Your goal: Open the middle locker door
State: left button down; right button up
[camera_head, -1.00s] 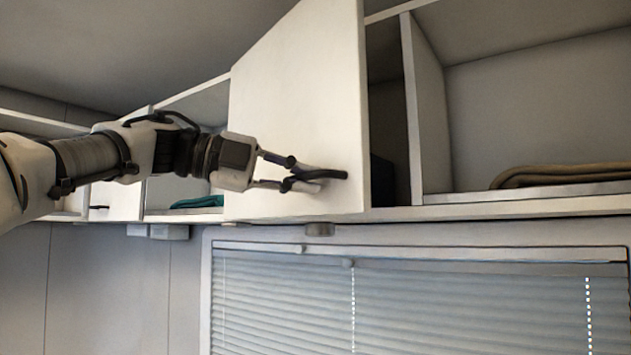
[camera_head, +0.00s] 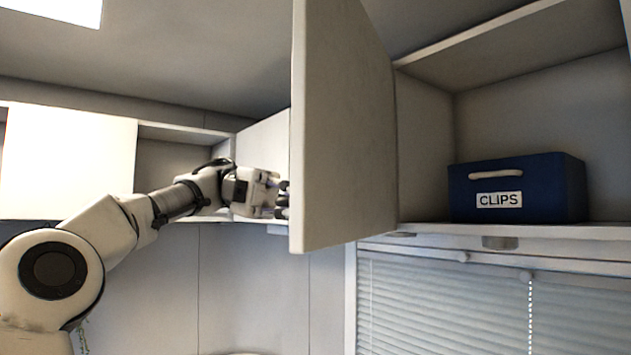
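The middle locker door (camera_head: 345,125) is swung wide open and sticks out towards me, its inner face showing. Its handle is on the far side and hidden from view. My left gripper (camera_head: 280,200) is at the left side of the door, near its free edge. Its fingertips are partly behind that edge, so I cannot tell whether they hold the handle. The open locker (camera_head: 425,150) to the right of the door holds a dark blue box (camera_head: 530,187) labelled CLIPS. My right gripper is out of view.
More wall lockers (camera_head: 65,160) run along the left, one with a white closed front and one open bay beside it. A window with blinds (camera_head: 450,310) is below the open locker. A lit ceiling panel (camera_head: 60,8) is at the top left.

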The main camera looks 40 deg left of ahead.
pick_arm(q)
jog(key=shift+a, duration=0.1)
dwell(0.4)
jog(key=c, duration=1.2)
grip_release()
jog(key=shift+d, duration=0.25)
jog(key=shift+c, duration=0.3)
